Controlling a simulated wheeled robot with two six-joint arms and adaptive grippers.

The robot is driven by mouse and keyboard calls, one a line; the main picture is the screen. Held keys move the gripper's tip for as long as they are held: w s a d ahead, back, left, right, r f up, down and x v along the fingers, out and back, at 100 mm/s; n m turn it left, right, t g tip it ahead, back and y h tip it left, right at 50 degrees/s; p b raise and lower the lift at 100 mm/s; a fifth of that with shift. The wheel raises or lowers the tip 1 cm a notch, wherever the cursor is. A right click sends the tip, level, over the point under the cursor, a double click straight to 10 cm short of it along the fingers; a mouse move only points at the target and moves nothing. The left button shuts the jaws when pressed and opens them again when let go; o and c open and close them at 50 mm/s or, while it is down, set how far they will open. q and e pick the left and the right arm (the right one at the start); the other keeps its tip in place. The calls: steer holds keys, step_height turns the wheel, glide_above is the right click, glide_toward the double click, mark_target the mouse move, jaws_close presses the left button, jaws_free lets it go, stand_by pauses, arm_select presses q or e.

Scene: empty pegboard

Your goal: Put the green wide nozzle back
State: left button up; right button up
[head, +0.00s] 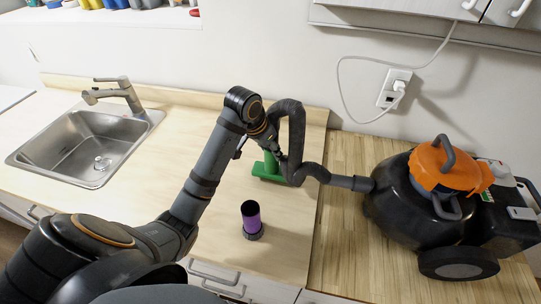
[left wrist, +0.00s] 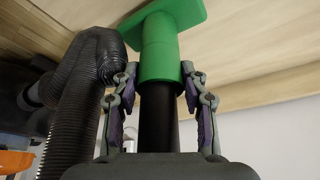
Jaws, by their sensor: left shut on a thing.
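The green wide nozzle (head: 271,171) has a flat, broad foot and a round green collar. In the head view it is at or just above the counter, behind the purple nozzle; I cannot tell whether it touches. My left gripper (head: 267,140) is above it. In the left wrist view, the fingers of my left gripper (left wrist: 160,76) close on the sides of the green collar of the nozzle (left wrist: 160,50). A black tube (left wrist: 158,115) runs between the fingers into the collar. My right gripper is out of view.
A purple nozzle (head: 251,217) stands upright in front. A black hose (head: 295,135), also in the left wrist view (left wrist: 83,100), loops beside my gripper to the black and orange vacuum (head: 410,195). A sink (head: 75,150) is at left. Counter between sink and nozzles is clear.

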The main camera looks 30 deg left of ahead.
arm_select(q)
steer(key=shift+s+f, duration=0.1)
steer(key=shift+f, duration=0.85)
steer(key=o, duration=1)
steer(key=shift+f, duration=0.1)
steer(key=shift+c, duration=0.2)
steer(key=shift+o, duration=0.8)
